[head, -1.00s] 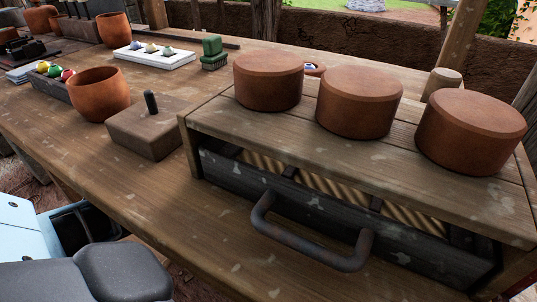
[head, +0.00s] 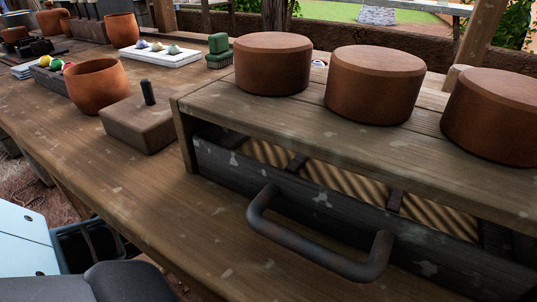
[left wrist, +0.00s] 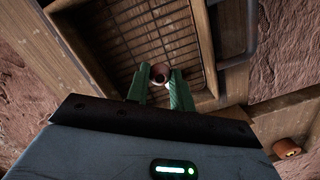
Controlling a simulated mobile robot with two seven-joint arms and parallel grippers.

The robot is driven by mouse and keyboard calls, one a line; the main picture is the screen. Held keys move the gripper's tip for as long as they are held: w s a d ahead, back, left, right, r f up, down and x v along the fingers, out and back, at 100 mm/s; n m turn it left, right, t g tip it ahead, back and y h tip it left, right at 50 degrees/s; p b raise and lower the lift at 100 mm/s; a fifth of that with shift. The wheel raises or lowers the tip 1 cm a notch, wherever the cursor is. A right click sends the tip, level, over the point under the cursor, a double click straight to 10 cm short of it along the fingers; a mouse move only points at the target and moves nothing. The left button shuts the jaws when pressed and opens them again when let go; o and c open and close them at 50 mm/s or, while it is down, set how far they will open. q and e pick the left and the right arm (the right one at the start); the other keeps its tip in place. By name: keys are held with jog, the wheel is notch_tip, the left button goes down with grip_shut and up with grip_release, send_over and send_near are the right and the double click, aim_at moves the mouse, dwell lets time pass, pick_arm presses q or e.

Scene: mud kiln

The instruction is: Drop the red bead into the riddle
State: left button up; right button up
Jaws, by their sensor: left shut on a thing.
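In the left wrist view my left gripper (left wrist: 160,82) has its green fingers closed on a small round reddish bead (left wrist: 160,68) with a pale, dark-centred side. Below the bead is a wooden-framed wire grid, which looks like the riddle (left wrist: 205,45). The bead overlaps the lower part of the grid in the picture; I cannot tell the height between them. My left gripper and right gripper do not show in the head view.
A wooden stand (head: 300,118) bears several terracotta drums over a dark drawer with a bar handle (head: 320,245). A terracotta cup (head: 98,88), a block with a peg (head: 140,125) and a dark box of coloured balls (head: 45,78) stand at left. The front-left tabletop is clear.

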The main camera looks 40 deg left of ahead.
pick_arm(q)
jog(key=o, duration=0.8)
jog(key=shift+o, duration=1.1)
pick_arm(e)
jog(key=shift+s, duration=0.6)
pick_arm(q)
jog(key=r, duration=0.2)
jog(key=r+p, duration=0.1)
jog(key=r, duration=0.1)
jog(key=r+p, duration=0.1)
jog(key=r, duration=0.1)
jog(key=shift+w+a+r, duration=0.15)
jog(key=shift+a+r, duration=0.2)
jog(key=shift+a, duration=0.05)
jog(key=shift+r+p, duration=0.3)
jog(key=shift+r, duration=0.25)
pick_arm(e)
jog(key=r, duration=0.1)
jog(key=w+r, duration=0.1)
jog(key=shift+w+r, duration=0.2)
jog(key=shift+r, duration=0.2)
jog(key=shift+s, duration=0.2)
